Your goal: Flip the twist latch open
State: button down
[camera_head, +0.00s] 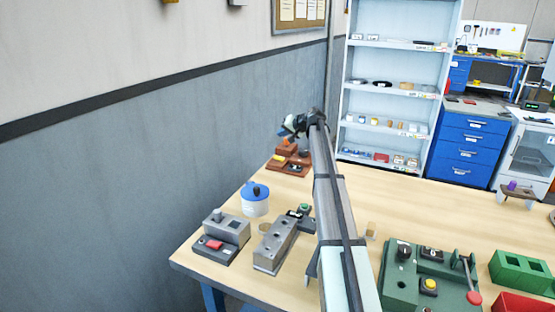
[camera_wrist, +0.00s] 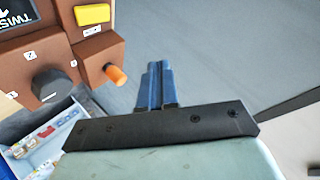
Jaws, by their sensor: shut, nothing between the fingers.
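A reddish-brown device (camera_head: 289,163) stands near the far left edge of the table; it fills the upper left of the wrist view (camera_wrist: 35,62). It carries a dark plate (camera_wrist: 18,14) with partly cut-off lettering that begins "TWIS", a dark round knob (camera_wrist: 50,85), an orange cylindrical knob (camera_wrist: 116,75) and a yellow block (camera_wrist: 92,14). I cannot tell which part is the twist latch or how it is turned. My gripper (camera_wrist: 156,66) has its blue fingers together and empty, to the right of the orange knob and apart from it. In the head view my gripper (camera_head: 291,129) is above the device.
A blue-lidded white canister (camera_head: 255,199), a grey box with a red button (camera_head: 221,235) and a grey block (camera_head: 276,246) stand nearer on the table. A green panel (camera_head: 432,276) is at the right. A grey wall (camera_head: 130,180) rises beyond the table's left edge.

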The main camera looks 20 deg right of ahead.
aim_at(280, 159)
jog(key=shift+s+d+f, duration=0.1)
jog(key=shift+d+f, duration=0.3)
jog(key=shift+d, duration=0.2)
jog(key=shift+f, duration=0.1)
jog(key=shift+w+a+f, duration=0.2)
jog(key=shift+a+f, duration=0.05)
jog(key=shift+f, duration=1.15)
jog(key=shift+w+a+f, duration=0.2)
jog(key=shift+w+f, duration=0.05)
jog(key=shift+f, duration=1.15)
jog(key=shift+w+a+f, duration=0.2)
jog(key=shift+a+f, duration=0.05)
jog(key=shift+f, duration=1.15)
jog(key=shift+w+a+f, duration=0.1)
jog(key=shift+f, duration=0.55)
jog(key=shift+r, duration=0.15)
jog(key=shift+r, duration=0.5)
jog(key=shift+r, duration=0.1)
